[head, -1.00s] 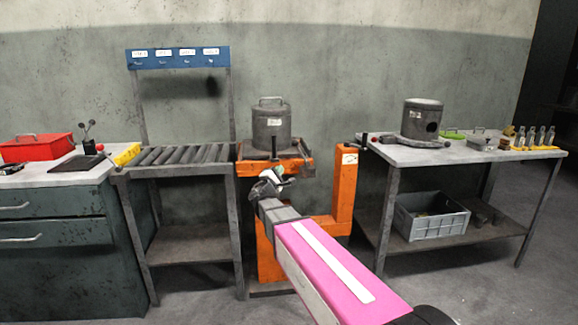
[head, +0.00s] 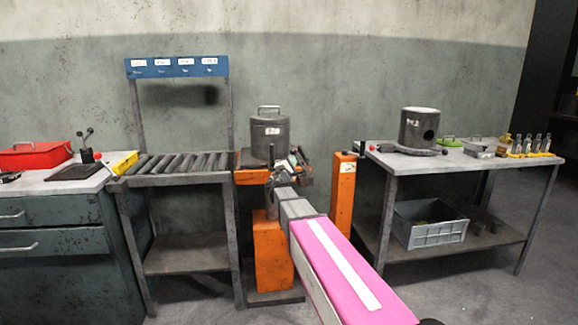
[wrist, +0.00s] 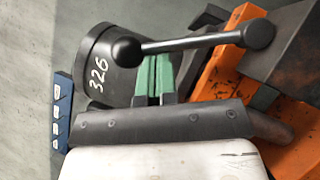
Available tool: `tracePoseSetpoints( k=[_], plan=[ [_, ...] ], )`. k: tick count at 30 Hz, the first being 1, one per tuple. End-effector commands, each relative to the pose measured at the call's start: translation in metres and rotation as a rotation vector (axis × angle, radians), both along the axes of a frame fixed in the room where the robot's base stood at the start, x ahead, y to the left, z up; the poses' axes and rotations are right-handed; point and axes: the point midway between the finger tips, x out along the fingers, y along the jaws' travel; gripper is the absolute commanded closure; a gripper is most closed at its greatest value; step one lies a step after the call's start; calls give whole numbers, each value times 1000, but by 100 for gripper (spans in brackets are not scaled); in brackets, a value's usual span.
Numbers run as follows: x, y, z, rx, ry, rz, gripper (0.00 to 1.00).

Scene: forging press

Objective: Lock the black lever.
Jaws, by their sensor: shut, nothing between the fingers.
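The black lever (wrist: 190,43) crosses the upper part of the wrist view, a dark bar with a round knob at its left end and another round end over the orange frame. My gripper (wrist: 155,62) is shut and empty, its green fingers together. Its tips lie just below the bar, near the left knob; I cannot tell whether they touch it. In the head view my gripper (head: 283,172) is at the orange stand (head: 272,250), in front of the grey canister (head: 270,135). My gripper and arm hide much of the lever there.
A roller table (head: 180,163) stands left of the stand. A workbench (head: 470,160) with a cylinder and small items stands right. An orange post (head: 343,190) rises beside my arm.

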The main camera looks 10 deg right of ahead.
Motion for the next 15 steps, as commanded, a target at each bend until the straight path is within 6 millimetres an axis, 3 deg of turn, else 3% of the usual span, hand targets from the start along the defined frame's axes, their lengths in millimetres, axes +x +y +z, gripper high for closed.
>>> tracePoseSetpoints(
  k=[15],
  plan=[
    [0,-3,4,45,0,0,100]
  ],
)
